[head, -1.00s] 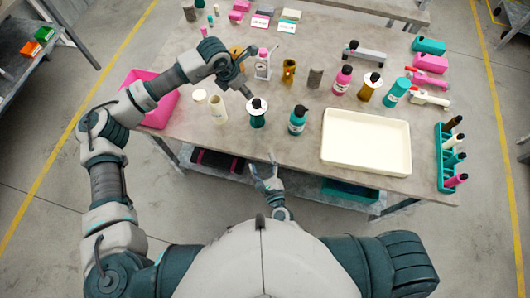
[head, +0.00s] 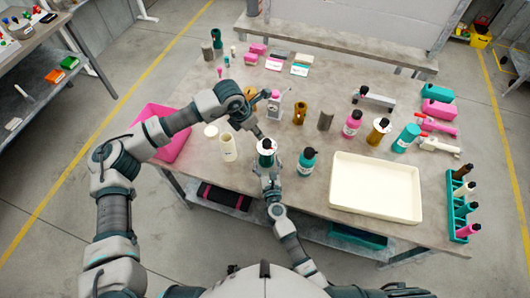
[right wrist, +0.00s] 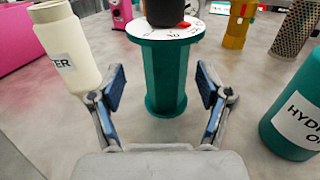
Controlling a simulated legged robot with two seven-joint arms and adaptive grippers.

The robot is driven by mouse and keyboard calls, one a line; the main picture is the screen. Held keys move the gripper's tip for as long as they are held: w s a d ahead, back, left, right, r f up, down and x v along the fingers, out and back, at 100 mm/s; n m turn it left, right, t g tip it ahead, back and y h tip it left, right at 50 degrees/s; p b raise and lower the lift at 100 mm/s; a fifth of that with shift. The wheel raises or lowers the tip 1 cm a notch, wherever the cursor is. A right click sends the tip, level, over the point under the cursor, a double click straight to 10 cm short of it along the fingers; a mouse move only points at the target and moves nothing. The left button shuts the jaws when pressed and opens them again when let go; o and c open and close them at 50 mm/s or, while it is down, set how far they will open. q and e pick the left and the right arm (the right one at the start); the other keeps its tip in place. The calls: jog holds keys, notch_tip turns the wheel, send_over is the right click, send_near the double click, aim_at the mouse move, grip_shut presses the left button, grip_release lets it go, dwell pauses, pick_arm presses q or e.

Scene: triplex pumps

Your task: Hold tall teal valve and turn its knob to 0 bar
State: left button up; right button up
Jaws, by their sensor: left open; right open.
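The tall teal valve (head: 266,159) stands upright near the table's front edge. In the right wrist view its teal column (right wrist: 165,78) carries a white dial (right wrist: 150,31) with a red mark and a black knob (right wrist: 165,10), cut off by the picture's top. My left gripper (head: 261,138) is open just behind the valve's top, close to the knob; contact cannot be told. My right gripper (head: 267,176) is open at the valve's front. In the right wrist view its fingers (right wrist: 158,90) point toward the column, one at each side, with gaps visible.
A teal bottle (head: 307,161) stands right of the valve, and a cream bottle (head: 228,148) stands left. A cream tray (head: 375,188) fills the table's front right. A pink bin (head: 166,135) is at the left edge. Several bottles and cylinders stand behind.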

aim_at(268, 158)
jog(key=w, duration=0.2)
jog(key=shift+w, duration=0.35)
jog(key=shift+w+d, duration=0.25)
jog(key=shift+w, duration=0.4)
pick_arm(q)
jog(key=shift+d, duration=0.6)
jog(key=shift+a, duration=0.1)
pick_arm(e)
jog(key=shift+a, duration=0.1)
